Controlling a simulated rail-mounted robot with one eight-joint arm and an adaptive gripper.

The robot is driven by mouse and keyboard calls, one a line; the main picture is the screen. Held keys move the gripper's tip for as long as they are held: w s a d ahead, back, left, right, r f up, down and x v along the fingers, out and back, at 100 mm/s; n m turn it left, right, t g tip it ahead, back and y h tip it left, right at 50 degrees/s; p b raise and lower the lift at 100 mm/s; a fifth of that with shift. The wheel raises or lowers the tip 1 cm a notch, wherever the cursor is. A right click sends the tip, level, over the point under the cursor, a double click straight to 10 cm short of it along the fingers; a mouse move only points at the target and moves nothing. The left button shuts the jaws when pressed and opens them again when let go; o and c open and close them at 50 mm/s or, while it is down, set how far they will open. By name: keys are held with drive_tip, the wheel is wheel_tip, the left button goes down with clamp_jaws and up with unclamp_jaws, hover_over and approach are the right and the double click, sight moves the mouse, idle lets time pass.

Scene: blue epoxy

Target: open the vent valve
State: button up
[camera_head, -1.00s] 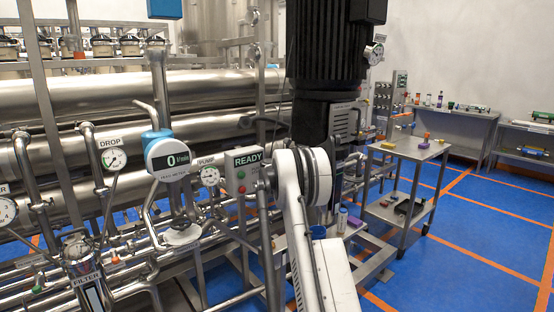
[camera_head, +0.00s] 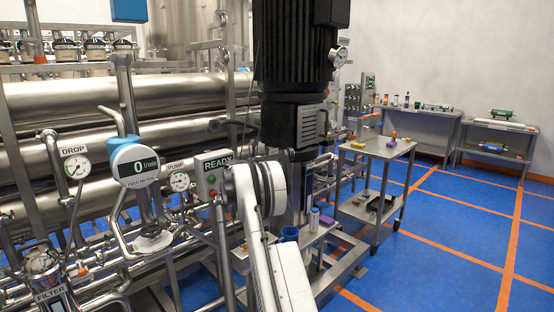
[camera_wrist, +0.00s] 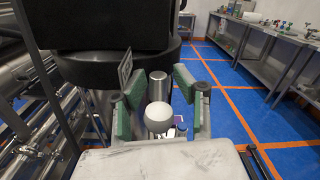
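No vent valve can be made out for certain in either view. Pipes, gauges and fittings of the skid fill the left of the head view, and any small handle there is too small to tell. My gripper (camera_wrist: 155,95) shows in the wrist view with its green-padded fingers apart. Between them a white ball (camera_wrist: 158,117) and an upright metal cylinder (camera_wrist: 157,86) are seen; I cannot tell how near they are. My arm hides part of the skid in the head view, and the gripper is not visible there.
A black motor (camera_head: 297,45) stands over the pump, close beyond the arm. The READY box (camera_head: 213,173) and the feed meter (camera_head: 136,162) are on the left. A steel cart (camera_head: 379,147) stands to the right. Blue floor (camera_head: 440,245) is clear at the right.

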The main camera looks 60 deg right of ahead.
drive_tip(key=shift+w+a, duration=0.1)
drive_tip(key=v, duration=1.2)
idle(0.4)
